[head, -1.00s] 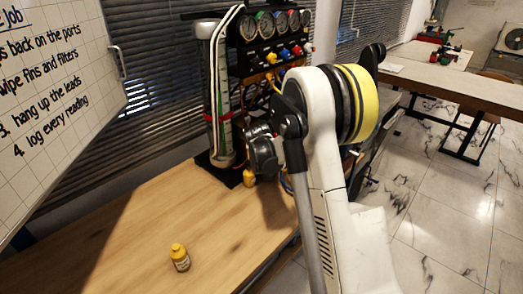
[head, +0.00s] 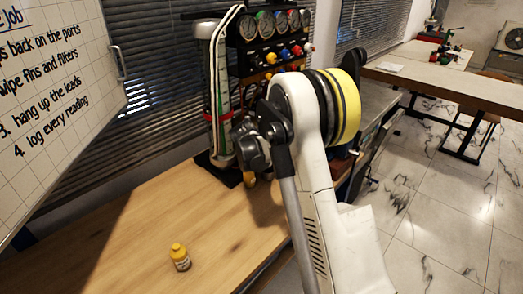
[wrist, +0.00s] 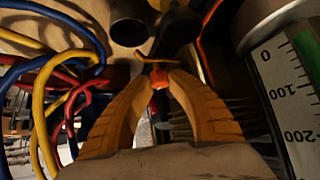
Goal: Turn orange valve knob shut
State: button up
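In the wrist view the two yellow-orange fingers of my gripper (wrist: 159,82) lean in toward each other. A small bright orange part, which looks like the orange valve knob (wrist: 158,77), sits between their tips, and the fingers look closed on it. A thin orange bar crosses just above the tips. In the head view my arm and dark wrist hide the gripper and this knob. The gauge rig (head: 249,58) stands at the back of the wooden bench, with several gauges and coloured knobs on its black panel.
Red, blue and yellow hoses (wrist: 45,90) loop close on the left in the wrist view. A graduated cylinder (wrist: 285,85) stands close on the right. A whiteboard (head: 55,100) is at left.

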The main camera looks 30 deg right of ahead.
jog(key=o, duration=0.4)
jog(key=shift+a+r, duration=0.1)
jog(key=shift+r, duration=0.05)
jog(key=v, duration=0.7)
jog(key=shift+s+a+r, duration=0.15)
jog(key=shift+s, duration=0.25)
